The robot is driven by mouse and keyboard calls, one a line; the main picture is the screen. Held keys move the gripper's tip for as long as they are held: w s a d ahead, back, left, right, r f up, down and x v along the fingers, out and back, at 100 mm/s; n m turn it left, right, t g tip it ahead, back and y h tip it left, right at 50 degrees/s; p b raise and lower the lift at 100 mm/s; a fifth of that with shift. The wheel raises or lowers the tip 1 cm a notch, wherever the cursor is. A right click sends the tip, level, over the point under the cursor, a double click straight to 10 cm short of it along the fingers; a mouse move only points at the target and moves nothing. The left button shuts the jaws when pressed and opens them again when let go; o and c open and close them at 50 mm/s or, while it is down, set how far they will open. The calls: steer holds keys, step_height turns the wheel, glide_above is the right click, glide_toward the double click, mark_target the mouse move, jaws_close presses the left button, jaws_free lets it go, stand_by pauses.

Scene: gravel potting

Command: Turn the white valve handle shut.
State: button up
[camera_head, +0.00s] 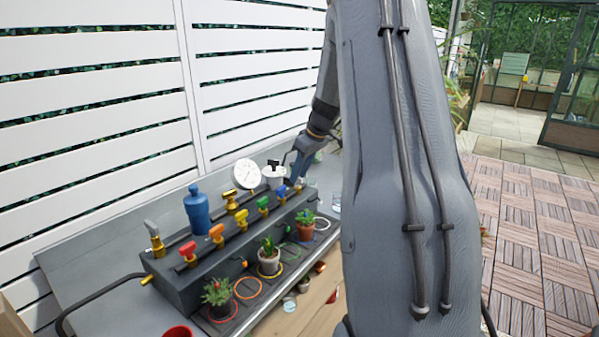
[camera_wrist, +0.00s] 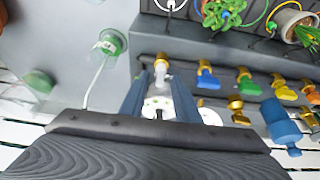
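The white valve handle (camera_wrist: 162,66) sits on a brass stem at the end of the row of coloured valves in the wrist view. In the head view a small pale shape, likely this handle (camera_head: 299,184), shows just below my gripper (camera_head: 296,172). In the wrist view my gripper (camera_wrist: 161,76) has its two blue-grey fingers apart, one on each side of the handle. The handle lies between them near the fingertips. Narrow gaps seem to show, but contact is hard to judge. The blue valve handle (camera_wrist: 206,81) is just right of the right finger.
A dark manifold block (camera_head: 195,278) carries the valves. Potted plants (camera_head: 269,262) stand in front. A clear glass vessel (camera_wrist: 104,50) is left of the fingers. My arm hides the right side of the bench.

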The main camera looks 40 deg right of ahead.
steer(key=shift+w+f, duration=0.1)
steer(key=shift+f, duration=0.2)
jaws_close()
